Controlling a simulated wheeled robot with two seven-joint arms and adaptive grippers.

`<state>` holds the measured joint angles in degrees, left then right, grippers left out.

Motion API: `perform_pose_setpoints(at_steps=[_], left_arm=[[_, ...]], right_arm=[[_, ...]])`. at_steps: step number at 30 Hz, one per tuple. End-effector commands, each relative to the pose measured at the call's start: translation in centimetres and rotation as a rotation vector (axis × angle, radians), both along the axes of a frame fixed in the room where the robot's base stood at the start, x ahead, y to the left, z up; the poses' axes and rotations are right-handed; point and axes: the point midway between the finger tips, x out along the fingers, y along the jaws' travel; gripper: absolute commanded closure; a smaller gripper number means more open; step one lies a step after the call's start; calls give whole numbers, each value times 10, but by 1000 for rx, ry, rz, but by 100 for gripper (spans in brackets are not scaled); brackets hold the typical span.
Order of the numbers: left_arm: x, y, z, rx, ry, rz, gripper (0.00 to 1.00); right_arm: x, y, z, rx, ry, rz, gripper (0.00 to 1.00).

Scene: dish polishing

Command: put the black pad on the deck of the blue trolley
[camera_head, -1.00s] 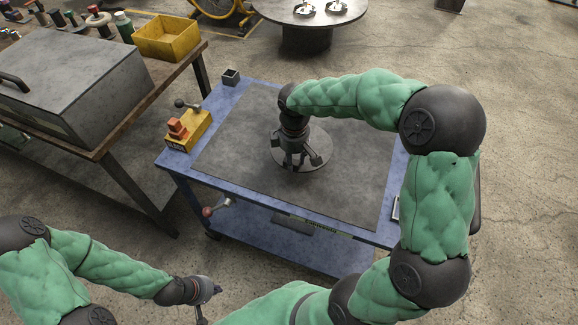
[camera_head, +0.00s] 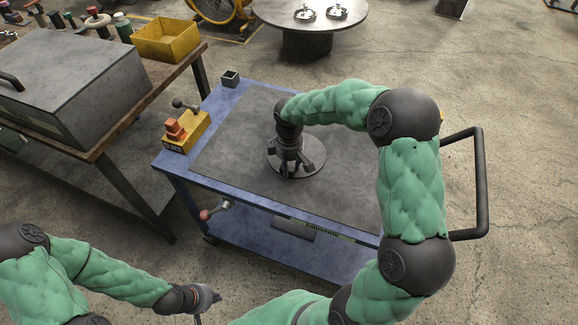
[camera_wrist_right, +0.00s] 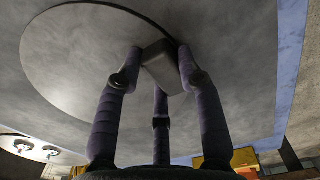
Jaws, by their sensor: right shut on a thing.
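My right gripper (camera_head: 290,165) points down over a round grey dish (camera_head: 314,167) on the top of the blue trolley (camera_head: 220,190). In the right wrist view its three fingers (camera_wrist_right: 160,75) are shut on a dark grey block, the black pad (camera_wrist_right: 164,68). The pad is close to the dish's surface; I cannot tell whether they touch. In the head view the fingers mostly hide the pad. The trolley's top deck (camera_head: 235,140) is dark grey with a blue rim. My left gripper (camera_head: 206,304) is low at left, in front of the trolley; its jaws are unclear.
A yellow block with an orange piece (camera_head: 185,131) and a small dark cup (camera_head: 231,79) stand along the deck's left side. A black handle (camera_head: 480,185) juts out at right. A workbench (camera_head: 105,145) with a grey box stands at left. Much of the deck is bare.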

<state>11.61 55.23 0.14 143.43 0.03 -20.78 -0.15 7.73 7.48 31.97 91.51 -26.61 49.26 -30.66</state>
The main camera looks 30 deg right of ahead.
Motion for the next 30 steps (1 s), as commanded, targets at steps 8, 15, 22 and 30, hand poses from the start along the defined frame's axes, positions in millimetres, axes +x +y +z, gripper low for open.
perform_pose_setpoints(at_steps=[8,15,22,30], left_arm=[[0,0,-1,0,0,0,100],[0,0,-1,0,0,0,100],[0,0,4,0,0,0,100],[0,0,23,0,0,0,100]], right_arm=[[0,0,-2,0,0,0,39],[0,0,-2,0,0,0,39],[0,0,9,1,-2,0,39],[1,0,60,0,-4,1,39]])
